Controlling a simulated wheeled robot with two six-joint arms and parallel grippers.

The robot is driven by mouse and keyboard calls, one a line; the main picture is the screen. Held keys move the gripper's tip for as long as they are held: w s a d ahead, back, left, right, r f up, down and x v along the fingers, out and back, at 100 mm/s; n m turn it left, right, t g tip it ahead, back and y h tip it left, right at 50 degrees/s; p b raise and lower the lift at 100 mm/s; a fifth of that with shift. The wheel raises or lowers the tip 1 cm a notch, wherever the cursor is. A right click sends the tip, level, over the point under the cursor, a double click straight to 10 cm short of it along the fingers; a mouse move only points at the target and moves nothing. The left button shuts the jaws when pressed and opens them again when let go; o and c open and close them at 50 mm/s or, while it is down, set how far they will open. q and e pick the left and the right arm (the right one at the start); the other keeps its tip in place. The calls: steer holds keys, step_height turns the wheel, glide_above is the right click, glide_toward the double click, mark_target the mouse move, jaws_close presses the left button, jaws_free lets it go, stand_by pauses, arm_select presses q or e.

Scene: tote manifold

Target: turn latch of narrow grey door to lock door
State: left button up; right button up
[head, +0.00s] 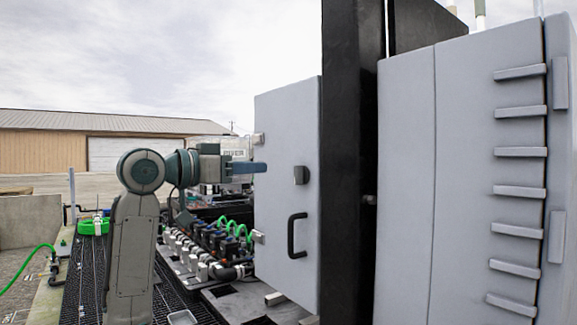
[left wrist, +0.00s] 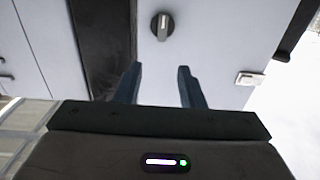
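The narrow grey door (head: 282,120) stands left of a black post in the head view and also fills the top of the left wrist view (left wrist: 215,40). Its latch (head: 301,175) is a small dark knob above a black pull handle (head: 297,236). In the left wrist view the latch (left wrist: 163,26) is a round base with a raised grip bar, nearly upright in the picture and slightly tilted. My left gripper (head: 262,168) is left of the latch in the head view, apart from it. In the left wrist view its two blue fingers (left wrist: 159,72) are spread and empty, below the latch. My right gripper is not seen.
A black post (head: 348,200) rises right of the door. A large grey cabinet (head: 405,180) with several hinge-like bars stands further right. Low pipes with green hoses (head: 232,228) lie left of the door. Metal hinges (head: 258,139) sit at the door's left edge.

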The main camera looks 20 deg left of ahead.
mark_target(295, 167)
arm_select(q)
steer(key=p+x, duration=0.4)
steer(key=x, duration=0.5)
steer(key=shift+w, duration=0.1)
steer(key=shift+w+d+f, duration=0.15)
steer(key=shift+w+d, duration=0.2)
steer(key=shift+w, duration=0.25)
steer(key=shift+c, duration=0.5)
jaws_close()
